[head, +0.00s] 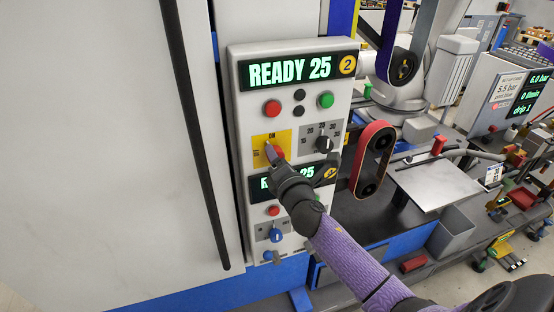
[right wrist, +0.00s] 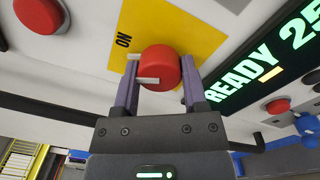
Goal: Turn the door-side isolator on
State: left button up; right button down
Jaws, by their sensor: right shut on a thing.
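The isolator is a red rotary knob (right wrist: 160,65) on a yellow plate (head: 258,140), on the left of the grey control panel (head: 241,115) beside the large pale door (head: 100,130). The plate reads ON at its top; a smaller label at its left is hard to read. My right gripper (head: 275,152) reaches up from the lower right and covers part of the knob. In the right wrist view, its two fingers (right wrist: 152,82) are on either side of the knob, shut on it. Which way the knob points I cannot tell. My left gripper is not in view.
A grey-plated black selector (head: 324,144) sits right of the isolator. Above are a red button (head: 272,108), a green button (head: 326,100) and a READY 25 display (head: 291,71). My arm partly hides a second display below. A red-and-black belt unit (head: 371,160) stands to the right.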

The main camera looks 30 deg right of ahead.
jog(key=shift+r+m, duration=0.1)
jog(key=shift+m, duration=2.3)
jog(key=shift+c, duration=0.7)
grip_release()
jog(key=v, duration=0.9)
jog(key=shift+s, duration=0.4)
jog(key=shift+a, duration=0.1)
